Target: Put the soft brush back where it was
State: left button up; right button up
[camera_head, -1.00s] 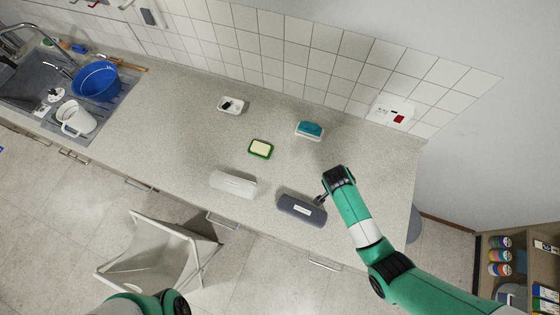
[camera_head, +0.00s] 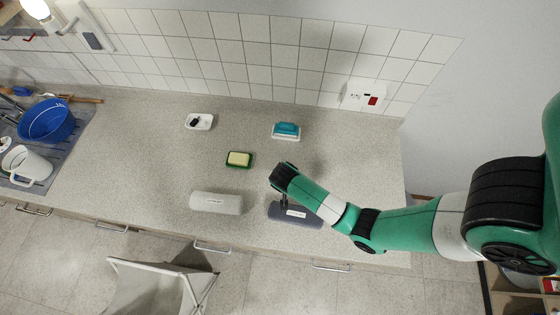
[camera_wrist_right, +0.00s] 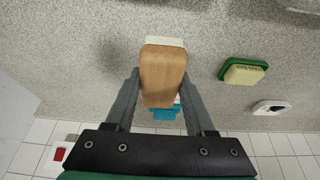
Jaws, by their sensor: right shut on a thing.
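The soft brush (camera_wrist_right: 163,75) has a tan wooden body and a white bristle edge. In the right wrist view it sits between both fingers of my right gripper (camera_wrist_right: 161,88), which is shut on it. A shadow on the counter beside it suggests it is held above the surface. In the head view my right gripper (camera_head: 277,186) is over the counter near the left end of the dark grey case (camera_head: 298,214); the brush is hidden there behind the arm. My left gripper is out of view.
A light grey case (camera_head: 216,203) lies left of the dark one. Behind are a stain bar in a green dish (camera_head: 239,159), a teal item on a white base (camera_head: 286,131) and a small white dish (camera_head: 199,121). Counter (camera_head: 345,160) right of the teal item is clear.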

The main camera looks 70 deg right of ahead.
jog(key=w+d+f+b, duration=0.1)
jog(key=d+f, duration=0.1)
jog(key=w+d+f+b, duration=0.2)
jog(key=d+f, duration=0.1)
jog(key=w+d+f+b, duration=0.1)
jog(key=w+d+f, duration=0.1)
jog(key=d, duration=0.1)
jog(key=shift+f, duration=0.25)
jog(key=shift+w+d+f, duration=0.15)
jog(key=shift+w+d, duration=0.1)
jog(key=b+x, duration=0.2)
jog(key=x, duration=0.1)
jog(key=shift+a+f, duration=0.3)
jog(key=shift+f, duration=0.1)
jog(key=shift+f, duration=0.2)
jog(key=o, duration=1.3)
